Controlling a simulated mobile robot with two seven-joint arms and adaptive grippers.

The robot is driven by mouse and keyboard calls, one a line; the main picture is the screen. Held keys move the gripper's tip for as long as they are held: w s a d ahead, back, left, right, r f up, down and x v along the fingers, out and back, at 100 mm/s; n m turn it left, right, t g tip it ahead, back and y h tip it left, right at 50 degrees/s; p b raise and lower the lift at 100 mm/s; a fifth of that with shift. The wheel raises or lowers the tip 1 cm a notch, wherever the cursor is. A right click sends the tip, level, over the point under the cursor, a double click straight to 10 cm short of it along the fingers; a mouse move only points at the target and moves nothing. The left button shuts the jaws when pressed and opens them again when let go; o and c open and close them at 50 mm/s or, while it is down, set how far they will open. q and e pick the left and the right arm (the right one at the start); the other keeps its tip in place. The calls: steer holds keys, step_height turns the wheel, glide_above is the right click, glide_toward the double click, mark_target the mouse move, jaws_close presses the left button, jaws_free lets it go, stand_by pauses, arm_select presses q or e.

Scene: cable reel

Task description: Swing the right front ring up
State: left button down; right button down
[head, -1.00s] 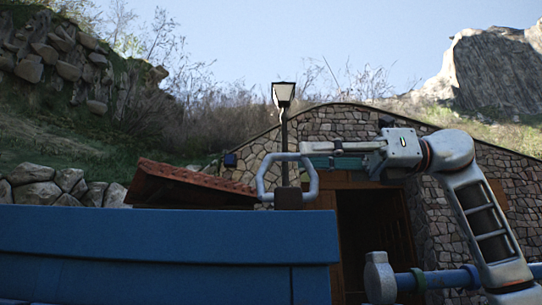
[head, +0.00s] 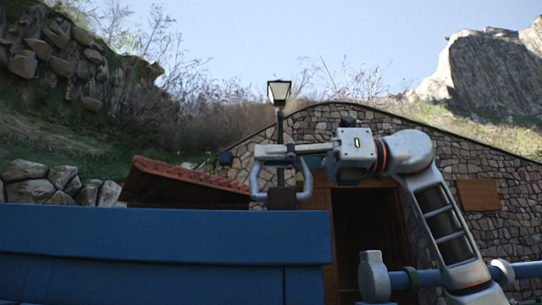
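A grey-blue angular ring (head: 256,181) stands upright from a small dark mount (head: 282,199) beside the blue panel's right end. My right gripper (head: 293,153) reaches in from the right, level with the ring's top, and its fingers overlap the ring's upper part. The ring's top bar is partly hidden by the fingers. I cannot tell from this view whether the fingers are closed on the ring or only beside it. My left gripper is out of view.
A large blue panel (head: 150,235) fills the lower left. A blue bar with a grey end cap (head: 374,277) lies at the lower right. Behind are a red-tiled roof (head: 190,178), a lamp post (head: 279,93) and a stone building with a dark doorway (head: 360,235).

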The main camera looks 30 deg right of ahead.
steer(key=shift+s+a+r, duration=0.1)
steer(key=shift+s+r, duration=0.05)
steer(key=shift+s, duration=0.1)
steer(key=c, duration=2.1)
jaws_free()
steer(key=shift+w, duration=0.1)
steer(key=v, duration=1.2)
